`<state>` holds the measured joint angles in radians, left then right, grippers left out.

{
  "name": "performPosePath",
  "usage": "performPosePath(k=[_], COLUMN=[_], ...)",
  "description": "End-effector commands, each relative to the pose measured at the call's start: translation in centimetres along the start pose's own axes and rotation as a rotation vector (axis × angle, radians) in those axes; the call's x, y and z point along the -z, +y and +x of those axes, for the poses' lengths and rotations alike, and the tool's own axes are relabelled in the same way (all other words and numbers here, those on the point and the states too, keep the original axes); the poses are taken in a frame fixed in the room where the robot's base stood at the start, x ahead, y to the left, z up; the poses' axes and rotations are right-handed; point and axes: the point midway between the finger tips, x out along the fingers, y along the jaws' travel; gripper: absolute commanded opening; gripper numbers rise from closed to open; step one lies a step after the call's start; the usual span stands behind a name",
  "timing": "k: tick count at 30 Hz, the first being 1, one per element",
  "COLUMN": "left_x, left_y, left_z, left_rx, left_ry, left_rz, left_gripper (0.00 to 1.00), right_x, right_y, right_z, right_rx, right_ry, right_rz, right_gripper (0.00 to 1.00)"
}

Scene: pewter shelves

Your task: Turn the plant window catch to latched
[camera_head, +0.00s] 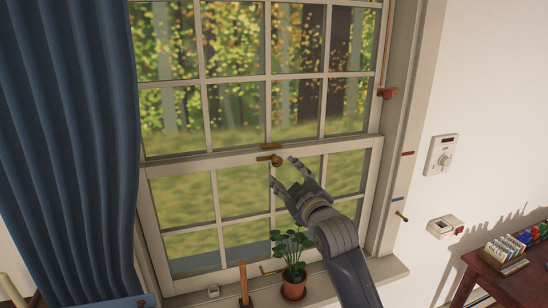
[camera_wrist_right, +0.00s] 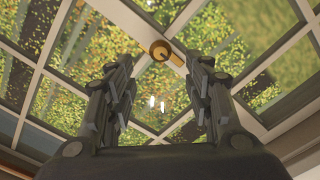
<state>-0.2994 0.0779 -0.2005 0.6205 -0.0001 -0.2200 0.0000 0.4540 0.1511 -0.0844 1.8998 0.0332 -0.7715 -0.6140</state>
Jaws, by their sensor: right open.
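The window catch (camera_head: 270,158) is a small brass-coloured lever with a round knob, on the meeting rail of the sash window. A second brass piece (camera_head: 272,146) sits on the rail just above it. My right gripper (camera_head: 282,170) is open and empty, just below and right of the catch, with its fingers pointing up toward it. In the right wrist view the catch (camera_wrist_right: 160,50) shows beyond the gap between the open fingertips (camera_wrist_right: 160,75), apart from both. The potted plant (camera_head: 293,285) stands on the sill below. My left gripper is not in view.
A blue curtain (camera_head: 70,140) hangs at the left. A dial panel (camera_head: 442,155) is on the right wall, above a red-brown table (camera_head: 500,285).

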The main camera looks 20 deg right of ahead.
Motion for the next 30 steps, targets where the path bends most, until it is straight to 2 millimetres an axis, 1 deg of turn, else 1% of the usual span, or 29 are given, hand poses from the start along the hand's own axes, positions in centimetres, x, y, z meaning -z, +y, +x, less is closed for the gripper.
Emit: performPosePath(k=[1,6,15,21,30], left_x=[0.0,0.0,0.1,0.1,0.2], left_y=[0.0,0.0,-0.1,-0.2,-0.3], left_z=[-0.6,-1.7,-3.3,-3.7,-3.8], left_rx=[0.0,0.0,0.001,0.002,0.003], left_ry=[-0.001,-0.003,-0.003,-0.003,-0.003], left_rz=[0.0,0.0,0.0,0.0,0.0], left_gripper=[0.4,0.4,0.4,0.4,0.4], right_x=[0.2,0.3,0.2,0.1,0.0], right_y=[0.2,0.2,0.1,0.0,-0.1], right_z=[0.8,3.5,7.5,8.9,9.2], right_rx=[0.002,0.002,0.001,0.001,0.001], right_ry=[-0.002,-0.002,-0.001,0.0,0.0], right_rz=[0.002,0.002,0.002,0.003,0.002], right_gripper=[0.47,0.47,0.47,0.47,0.47])
